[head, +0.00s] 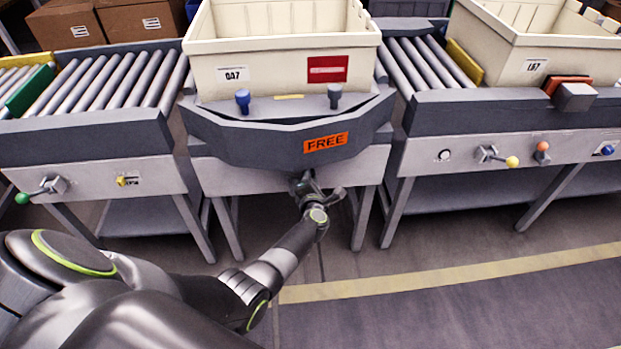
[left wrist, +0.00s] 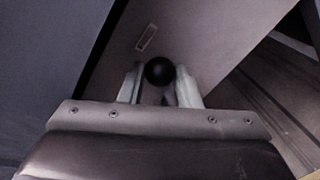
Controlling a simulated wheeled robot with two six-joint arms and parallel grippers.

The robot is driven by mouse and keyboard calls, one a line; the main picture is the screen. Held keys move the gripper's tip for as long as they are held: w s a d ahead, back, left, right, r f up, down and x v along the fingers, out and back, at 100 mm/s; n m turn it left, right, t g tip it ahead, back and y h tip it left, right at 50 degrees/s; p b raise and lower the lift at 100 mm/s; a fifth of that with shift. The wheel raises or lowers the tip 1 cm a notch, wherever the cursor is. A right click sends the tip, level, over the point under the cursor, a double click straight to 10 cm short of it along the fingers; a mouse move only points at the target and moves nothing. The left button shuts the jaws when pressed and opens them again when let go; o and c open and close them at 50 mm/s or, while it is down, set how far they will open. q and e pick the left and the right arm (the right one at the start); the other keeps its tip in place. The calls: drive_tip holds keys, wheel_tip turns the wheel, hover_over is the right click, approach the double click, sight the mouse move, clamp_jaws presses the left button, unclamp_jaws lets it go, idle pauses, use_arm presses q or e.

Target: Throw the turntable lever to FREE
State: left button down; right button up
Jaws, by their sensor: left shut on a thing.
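The turntable (head: 250,140) stands in the middle of the head view, with an orange sign reading FREE (head: 325,142) on its dark front. My left gripper (head: 305,188) is just below that front, at the grey panel of the stand. In the left wrist view my left gripper (left wrist: 160,85) is shut on the black ball knob (left wrist: 159,71) of the lever, with a finger on each side. The lever's shaft is mostly hidden by the fingers, and the knob is hidden in the head view. My right gripper is in neither view.
A cream tote (head: 285,62) sits on the turntable, behind two small posts, one blue (head: 242,100) and one grey (head: 335,95). Roller conveyors stand left (head: 105,85) and right (head: 420,65). Levers with green (head: 22,198) and yellow (head: 512,162) knobs stick out from their fronts. The floor in front is clear.

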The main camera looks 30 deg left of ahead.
use_arm(q)
drive_tip(key=c, duration=1.1)
unclamp_jaws()
drive_tip(key=shift+f, duration=0.1)
drive_tip(key=shift+o, duration=0.2)
drive_tip(key=p+v, duration=0.6)
drive_tip(key=v, duration=1.1)
drive_tip(key=shift+s+p, duration=0.2)
drive_tip(key=shift+p, duration=0.1)
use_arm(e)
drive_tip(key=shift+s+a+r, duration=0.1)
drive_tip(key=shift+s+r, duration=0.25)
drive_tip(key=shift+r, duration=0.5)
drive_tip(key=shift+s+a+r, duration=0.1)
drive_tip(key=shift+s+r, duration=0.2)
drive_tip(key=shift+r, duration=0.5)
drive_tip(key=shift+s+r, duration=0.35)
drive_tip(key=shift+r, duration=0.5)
use_arm(q)
drive_tip(key=shift+d, duration=0.1)
